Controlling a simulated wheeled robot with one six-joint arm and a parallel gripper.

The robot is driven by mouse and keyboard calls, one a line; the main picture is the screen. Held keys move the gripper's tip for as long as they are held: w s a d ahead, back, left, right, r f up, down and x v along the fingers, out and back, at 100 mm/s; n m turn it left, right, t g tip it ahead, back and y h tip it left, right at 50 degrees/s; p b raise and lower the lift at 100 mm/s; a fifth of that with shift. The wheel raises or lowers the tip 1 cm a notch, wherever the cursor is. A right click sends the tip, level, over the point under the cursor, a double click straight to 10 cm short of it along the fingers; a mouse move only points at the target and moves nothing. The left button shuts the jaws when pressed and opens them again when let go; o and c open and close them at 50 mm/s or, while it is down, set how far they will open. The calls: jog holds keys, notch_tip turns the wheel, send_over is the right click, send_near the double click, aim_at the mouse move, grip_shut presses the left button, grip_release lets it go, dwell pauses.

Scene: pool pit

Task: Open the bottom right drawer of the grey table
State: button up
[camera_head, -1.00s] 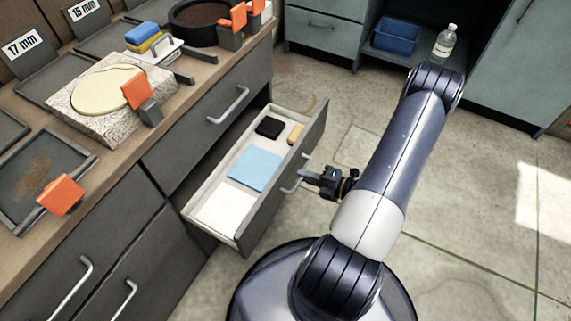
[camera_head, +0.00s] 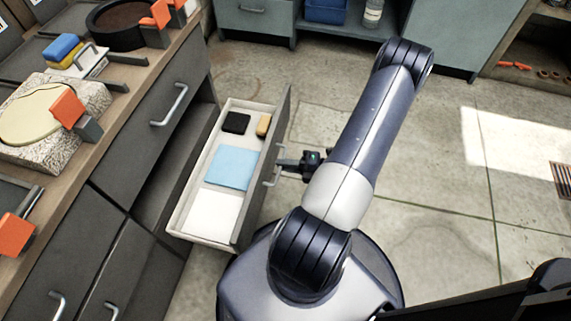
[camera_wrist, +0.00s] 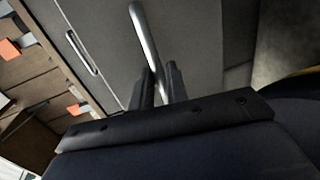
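The bottom right drawer (camera_head: 250,215) of the grey table (camera_head: 145,140) is pulled well out. In it lie a black item (camera_head: 236,123), a tan block (camera_head: 263,125), a light blue sheet (camera_head: 231,168) and a white sheet (camera_head: 213,214). Its metal bar handle (camera_head: 267,182) is on the front panel. My gripper (camera_head: 284,169) is at this handle from the right. In the wrist view the handle (camera_wrist: 142,30) runs between the two dark fingers (camera_wrist: 160,85), which look shut on it. The exact contact is hidden.
The drawer above (camera_head: 165,100) is closed. Blue-grey cabinets (camera_head: 255,22) with a blue bin (camera_head: 325,10) and a bottle (camera_head: 373,12) stand at the back. The floor (camera_head: 430,190) right of my arm is clear. My base is close to the drawer's front corner.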

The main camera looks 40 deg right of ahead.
jog(key=o, duration=0.3)
jog(key=shift+o, duration=0.2)
jog(key=p+v, duration=0.2)
jog(key=v, duration=0.8)
jog(key=shift+s+d, duration=0.2)
jog(key=shift+s, duration=0.15)
jog(key=b+x, duration=0.2)
jog(key=x, duration=0.9)
jog(key=shift+w+a, duration=0.2)
jog(key=shift+w, duration=0.15)
jog(key=shift+r, duration=0.15)
